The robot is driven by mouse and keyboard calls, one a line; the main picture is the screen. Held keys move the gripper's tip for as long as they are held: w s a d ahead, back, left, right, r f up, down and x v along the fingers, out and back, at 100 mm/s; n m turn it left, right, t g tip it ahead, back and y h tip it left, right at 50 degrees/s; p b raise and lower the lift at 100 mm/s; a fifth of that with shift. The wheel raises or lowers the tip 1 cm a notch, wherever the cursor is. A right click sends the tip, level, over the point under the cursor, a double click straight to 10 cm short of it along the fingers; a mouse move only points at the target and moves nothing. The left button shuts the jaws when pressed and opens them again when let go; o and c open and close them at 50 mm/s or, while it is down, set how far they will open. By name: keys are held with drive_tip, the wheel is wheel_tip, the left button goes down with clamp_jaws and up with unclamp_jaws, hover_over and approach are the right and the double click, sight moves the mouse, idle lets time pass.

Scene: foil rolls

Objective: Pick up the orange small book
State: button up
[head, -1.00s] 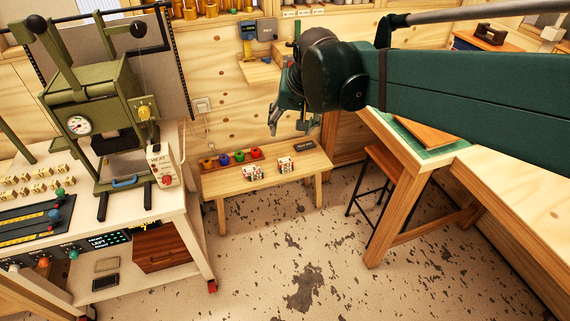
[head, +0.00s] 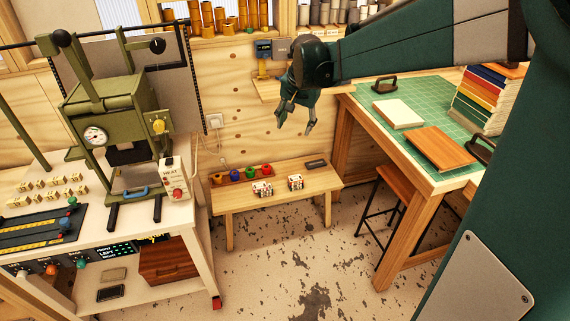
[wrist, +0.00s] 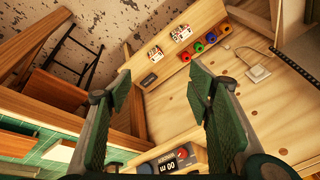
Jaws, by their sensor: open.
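A stack of books (head: 487,98) in several colours stands at the back right of the green-topped workbench in the head view. An orange spine (head: 479,95) shows among the blue, red and yellow ones; I cannot tell for sure that it is the small orange book. My gripper (head: 297,122) hangs open and empty in front of the wooden wall, above the low bench and well left of the stack. In the wrist view my gripper (wrist: 160,76) has its two fingers wide apart with nothing between them. The stack is not visible there.
The green cutting mat (head: 424,103) holds a pale block (head: 398,113) and a brown board (head: 440,149). A low bench (head: 280,191) carries coloured pots and two small patterned blocks. A green press (head: 115,115) stands at left. My arm crosses the upper right.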

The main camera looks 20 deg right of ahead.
drive_tip(key=w+d+f+m+g, duration=0.1)
drive_tip(key=w+d+f+m, duration=0.2)
drive_tip(key=w+f, duration=0.65)
drive_tip(key=m+g, duration=0.3)
drive_tip(key=m, duration=0.4)
hover_over(296, 178)
wheel_tip(296, 178, down, 37)
drive_tip(key=shift+w+r, duration=0.1)
drive_tip(key=shift+w, duration=0.05)
drive_tip(key=shift+d+f, duration=0.1)
drive_tip(key=shift+f, duration=0.45)
drive_tip(key=shift+f, duration=1.25)
drive_tip(key=shift+b, duration=0.3)
